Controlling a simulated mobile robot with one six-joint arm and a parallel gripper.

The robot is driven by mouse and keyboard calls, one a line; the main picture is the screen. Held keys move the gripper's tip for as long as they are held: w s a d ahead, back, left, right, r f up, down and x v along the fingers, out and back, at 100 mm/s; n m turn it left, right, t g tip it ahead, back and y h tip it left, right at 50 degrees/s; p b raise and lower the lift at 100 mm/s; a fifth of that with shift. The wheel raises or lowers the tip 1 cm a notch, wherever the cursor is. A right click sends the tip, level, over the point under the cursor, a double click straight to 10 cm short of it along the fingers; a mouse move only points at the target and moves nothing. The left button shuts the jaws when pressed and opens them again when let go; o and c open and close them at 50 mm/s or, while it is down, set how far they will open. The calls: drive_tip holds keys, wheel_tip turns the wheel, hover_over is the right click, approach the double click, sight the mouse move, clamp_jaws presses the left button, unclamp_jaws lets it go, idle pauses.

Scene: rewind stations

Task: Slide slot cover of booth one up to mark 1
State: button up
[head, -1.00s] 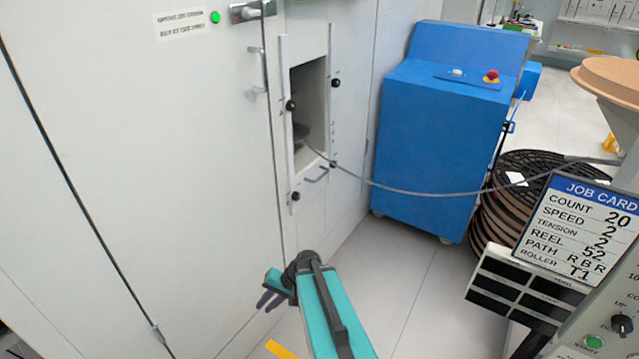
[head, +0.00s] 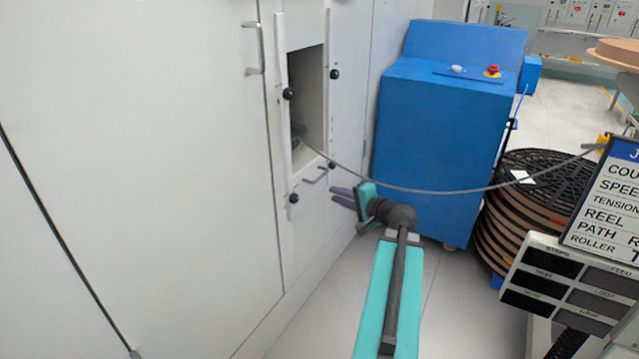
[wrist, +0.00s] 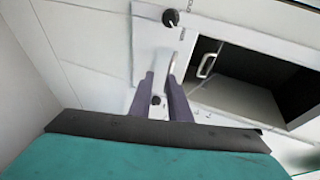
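The slot (head: 308,98) is a dark upright opening in the white cabinet wall. A pale slot cover (head: 309,191) with a U-shaped handle (head: 316,175) sits at its lower end, with black knobs beside it. The mark numbers are too small to read.
A grey cable (head: 440,191) runs from the slot to the right, above my gripper. A blue machine (head: 440,130) stands right of the slot, with a black reel stack (head: 535,210) beside it. A job card sign (head: 605,205) is at the right. The floor before the wall is clear.

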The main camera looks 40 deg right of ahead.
sight(322, 177)
drive_tip(key=shift+s+d+r+m+t+h, duration=0.2)
drive_tip(key=shift+s+d+r, duration=0.1)
drive_tip(key=shift+d+r, duration=0.35)
drive_tip(key=shift+s+d+r+m+t+h, duration=0.1)
drive_tip(key=shift+s+d+r+h, duration=0.15)
drive_tip(key=shift+d+r, duration=0.35)
drive_tip(key=shift+f, duration=0.15)
drive_tip(key=b+x, duration=0.2)
drive_tip(key=x, duration=1.1)
drive_tip(key=shift+w+d+b, duration=0.1)
drive_tip(key=shift+w+b, duration=0.2)
drive_tip(key=shift+b, duration=0.1)
drive_tip(key=shift+c, duration=0.5)
clamp_jaws()
